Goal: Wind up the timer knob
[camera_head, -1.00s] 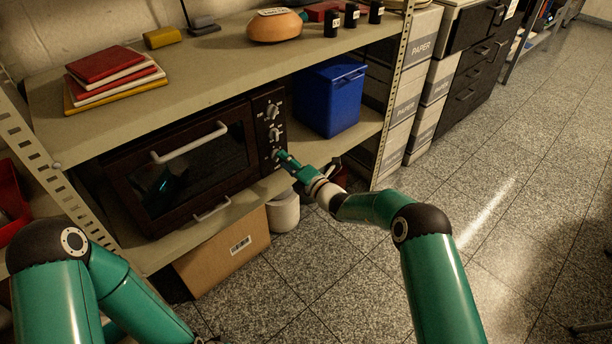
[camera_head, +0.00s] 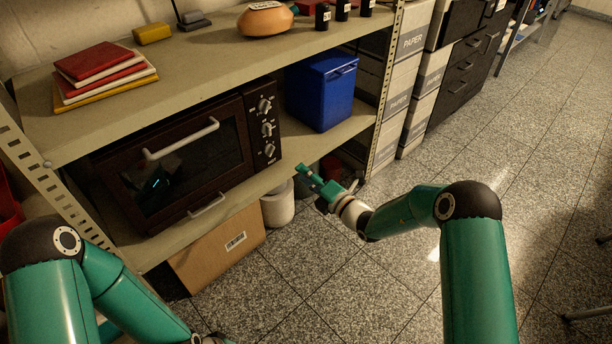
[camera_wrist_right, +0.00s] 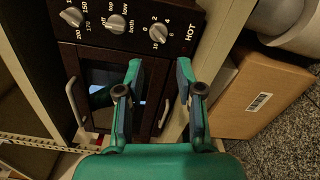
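The dark oven (camera_head: 185,160) stands on the middle shelf with a column of three knobs on its right side. The timer knob (camera_head: 269,149) is the lowest. In the right wrist view the timer knob (camera_wrist_right: 158,33) has numbers from 0 to 10 and HOT beside it; its exact pointer setting is too small to read. My right gripper (camera_head: 303,170) is right of and below the knob, apart from it. In the wrist view its two fingers (camera_wrist_right: 160,78) are spread with nothing between them.
A blue bin (camera_head: 322,92) stands right of the oven on the same shelf. The shelf edge (camera_head: 262,187) runs below the oven. A cardboard box (camera_head: 215,255) and a white pot (camera_head: 278,207) are underneath.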

